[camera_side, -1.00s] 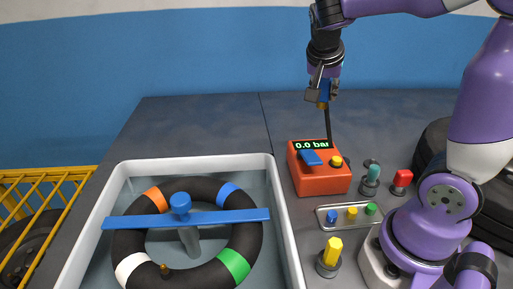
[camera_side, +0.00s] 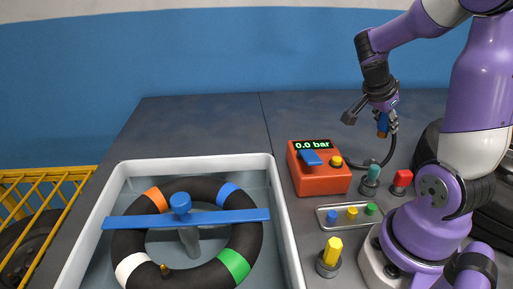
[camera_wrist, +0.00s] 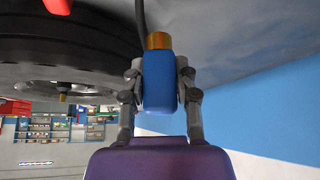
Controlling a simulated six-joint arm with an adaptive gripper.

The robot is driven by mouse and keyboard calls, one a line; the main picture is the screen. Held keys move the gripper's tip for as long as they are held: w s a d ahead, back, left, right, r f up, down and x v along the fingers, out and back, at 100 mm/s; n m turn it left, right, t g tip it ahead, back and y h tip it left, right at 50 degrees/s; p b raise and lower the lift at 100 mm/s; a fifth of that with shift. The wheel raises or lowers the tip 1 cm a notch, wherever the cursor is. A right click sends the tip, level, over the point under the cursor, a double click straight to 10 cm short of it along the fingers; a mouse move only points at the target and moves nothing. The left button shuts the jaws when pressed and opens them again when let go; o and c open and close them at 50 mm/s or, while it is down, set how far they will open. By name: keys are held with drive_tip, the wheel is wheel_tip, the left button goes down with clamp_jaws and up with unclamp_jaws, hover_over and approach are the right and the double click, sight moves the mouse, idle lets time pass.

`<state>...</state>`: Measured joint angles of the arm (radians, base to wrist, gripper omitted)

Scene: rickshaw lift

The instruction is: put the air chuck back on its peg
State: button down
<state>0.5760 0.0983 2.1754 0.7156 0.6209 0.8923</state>
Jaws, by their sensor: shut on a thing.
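My gripper (camera_side: 385,116) is shut on the air chuck (camera_side: 383,124), a blue block with a brass end. In the wrist view the chuck (camera_wrist: 158,82) sits between both fingers, its brass end (camera_wrist: 158,41) outward. In the side view it hangs in the air, above and a little right of the teal-topped post. A black hose (camera_side: 388,156) runs from it to the orange pump box (camera_side: 321,181), whose display reads 0.0 bar. I cannot tell which post is the chuck's peg; a teal-topped (camera_side: 372,175), a red-topped (camera_side: 402,179) and a yellow-topped one (camera_side: 332,252) stand nearby.
A grey tub (camera_side: 279,190) holds a tyre ring (camera_side: 192,189) under a blue bar (camera_side: 238,215). A small tray (camera_side: 322,217) holds coloured caps. Dark tyres stand at the right, behind my arm. A yellow rack (camera_side: 42,180) is at the left.

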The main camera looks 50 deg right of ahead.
sight(379, 135)
drive_tip(key=shift+f, duration=2.75)
drive_tip(key=shift+a+f, duration=0.1)
drive_tip(key=shift+f, duration=1.6)
idle(0.5)
drive_tip(key=c, duration=0.5)
unclamp_jaws()
drive_tip(key=shift+o, duration=1)
drive_tip(key=shift+r, duration=3.55)
